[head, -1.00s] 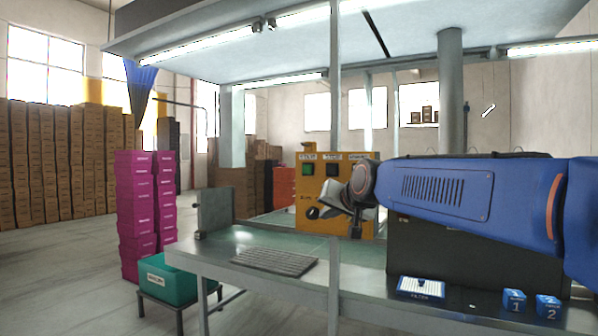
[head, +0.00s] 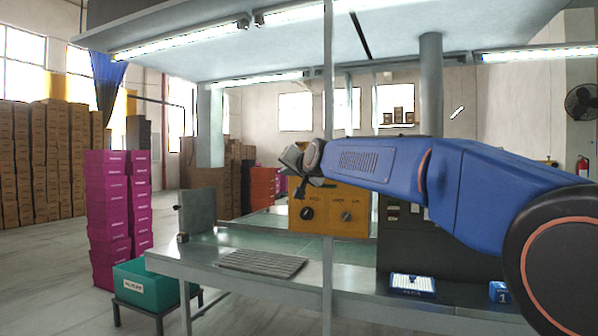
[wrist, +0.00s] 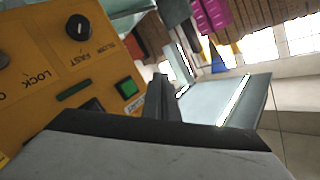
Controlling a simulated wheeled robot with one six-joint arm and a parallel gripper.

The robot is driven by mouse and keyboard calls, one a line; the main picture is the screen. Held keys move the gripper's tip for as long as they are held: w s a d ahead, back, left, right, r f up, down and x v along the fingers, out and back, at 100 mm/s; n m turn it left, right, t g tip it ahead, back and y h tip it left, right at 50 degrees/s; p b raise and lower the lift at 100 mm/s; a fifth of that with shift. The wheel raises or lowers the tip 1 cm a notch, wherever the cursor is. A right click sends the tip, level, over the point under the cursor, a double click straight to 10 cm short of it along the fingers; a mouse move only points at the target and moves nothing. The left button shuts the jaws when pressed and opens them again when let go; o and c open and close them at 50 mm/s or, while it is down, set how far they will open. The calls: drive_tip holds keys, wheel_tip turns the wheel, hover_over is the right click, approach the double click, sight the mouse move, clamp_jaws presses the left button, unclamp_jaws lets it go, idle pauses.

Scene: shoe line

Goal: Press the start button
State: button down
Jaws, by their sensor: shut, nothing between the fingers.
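The yellow control box (head: 328,222) stands on the workbench in the head view, its upper part hidden behind my arm and gripper. In the wrist view the box (wrist: 35,75) fills the left side. A green square button (wrist: 127,88), which looks like the start button, shows there near the box's edge; it is hidden in the head view. My gripper (head: 294,158) is at the box's upper left, shut and empty. In the wrist view the dark fingers (wrist: 162,95) appear just right of the green button. I cannot tell whether they touch the box.
A dark button (wrist: 92,105) and a black knob (wrist: 78,27) are close to the green button. A thin upright post (head: 328,110) stands by the box. A grey mat (head: 262,263) lies on the bench (head: 220,283). Pink boxes (head: 118,205) are stacked at left.

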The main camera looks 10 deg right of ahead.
drive_tip(key=w+d, duration=0.5)
drive_tip(key=w, duration=0.2)
idle(0.5)
drive_tip(key=shift+w+d, duration=0.2)
idle(1.9)
drive_tip(key=shift+w+d, duration=0.15)
drive_tip(key=shift+w, duration=0.05)
